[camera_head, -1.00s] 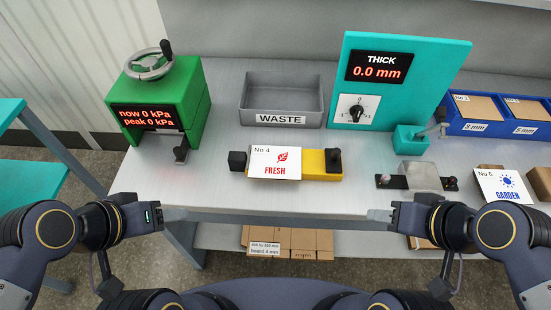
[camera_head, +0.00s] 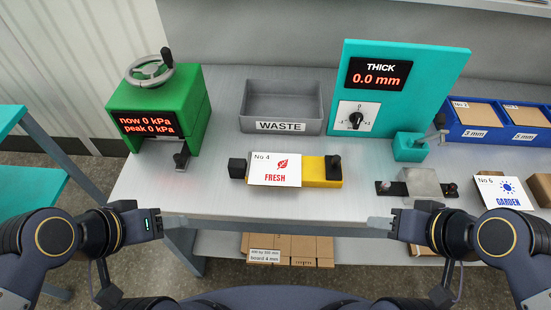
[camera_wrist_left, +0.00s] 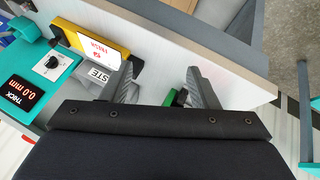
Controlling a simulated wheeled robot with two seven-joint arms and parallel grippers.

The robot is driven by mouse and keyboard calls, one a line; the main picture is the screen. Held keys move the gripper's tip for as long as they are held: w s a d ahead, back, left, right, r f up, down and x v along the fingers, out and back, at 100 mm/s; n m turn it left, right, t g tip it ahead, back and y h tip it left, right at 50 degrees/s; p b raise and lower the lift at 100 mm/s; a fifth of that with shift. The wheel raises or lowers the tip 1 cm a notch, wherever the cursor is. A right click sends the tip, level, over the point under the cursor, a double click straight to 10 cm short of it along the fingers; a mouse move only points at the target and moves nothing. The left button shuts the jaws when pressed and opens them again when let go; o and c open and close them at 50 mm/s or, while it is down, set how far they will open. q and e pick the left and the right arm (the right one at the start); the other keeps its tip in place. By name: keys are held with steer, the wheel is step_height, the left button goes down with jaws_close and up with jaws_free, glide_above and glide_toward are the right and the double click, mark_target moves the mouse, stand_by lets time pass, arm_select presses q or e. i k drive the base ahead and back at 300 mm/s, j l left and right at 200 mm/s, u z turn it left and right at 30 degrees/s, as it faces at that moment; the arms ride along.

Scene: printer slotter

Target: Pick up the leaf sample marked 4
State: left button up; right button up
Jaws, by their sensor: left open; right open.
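The leaf sample marked 4 is a white card (camera_head: 275,170) with "No 4", a red leaf and "FRESH" on it. It lies on a yellow block (camera_head: 320,170) with black knobs, near the middle of the table. It also shows at the upper left of the left wrist view (camera_wrist_left: 100,50). My left gripper (camera_head: 170,221) is open and empty at the table's front edge, left of and nearer than the card. Its two fingers stand apart in the left wrist view (camera_wrist_left: 160,85). My right gripper (camera_head: 382,223) is open and empty at the front edge, to the card's right.
A grey WASTE bin (camera_head: 281,112) stands behind the card. A green pressure device (camera_head: 160,115) is at left, a teal thickness gauge (camera_head: 400,90) at right. A "No 6 GARDEN" card (camera_head: 503,192) lies far right. The table's front left is clear.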

mark_target(281, 170)
steer(key=l+u, duration=0.15)
steer(key=u, duration=1.65)
steer(key=k+l+u, duration=0.15)
steer(key=k+l, duration=0.2)
steer(key=k+l+u, duration=0.2)
steer(key=k, duration=0.25)
